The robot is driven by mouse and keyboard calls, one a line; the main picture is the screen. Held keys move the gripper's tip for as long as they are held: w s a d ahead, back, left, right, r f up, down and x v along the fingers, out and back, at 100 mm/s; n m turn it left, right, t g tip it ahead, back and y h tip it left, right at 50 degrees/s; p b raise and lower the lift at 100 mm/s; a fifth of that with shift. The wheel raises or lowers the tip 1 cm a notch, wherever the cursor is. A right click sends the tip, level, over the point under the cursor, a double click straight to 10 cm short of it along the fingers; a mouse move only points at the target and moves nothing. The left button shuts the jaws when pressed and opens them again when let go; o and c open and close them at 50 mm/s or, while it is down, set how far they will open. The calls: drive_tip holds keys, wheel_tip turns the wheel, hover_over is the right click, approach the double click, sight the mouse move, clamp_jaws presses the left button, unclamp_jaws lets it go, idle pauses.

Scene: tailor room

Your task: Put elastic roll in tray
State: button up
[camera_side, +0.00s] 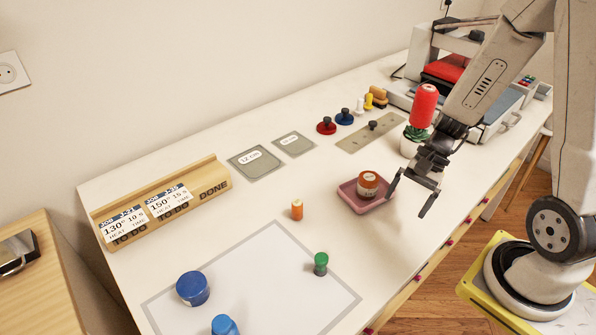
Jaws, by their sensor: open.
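A small pink tray (350,201) stands on the white table, right of its middle. A reddish-brown roll with a pale label band (368,184), which looks like the elastic roll, sits inside the tray. My gripper (408,206) is open, with its fingers pointing down, just right of the tray. Nothing shows between the fingers. The left finger is close to the tray's right edge in the picture; I cannot tell the exact gap.
An orange spool (297,209) and a green spool (321,263) stand left of and in front of the tray. A potted plant (413,140) is behind my gripper. Blue round items (193,288) lie at the front left. The table's middle is mostly clear.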

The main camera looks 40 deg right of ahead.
drive_tip(key=w+a+r+n+t+h, duration=0.2)
drive_tip(key=w+a+r+n+h, duration=0.1)
drive_tip(key=n, duration=1.1)
wheel_tip(320, 180, up, 2)
drive_tip(key=a+h, duration=0.1)
drive_tip(key=h, duration=0.2)
drive_tip(key=shift+a, duration=0.35)
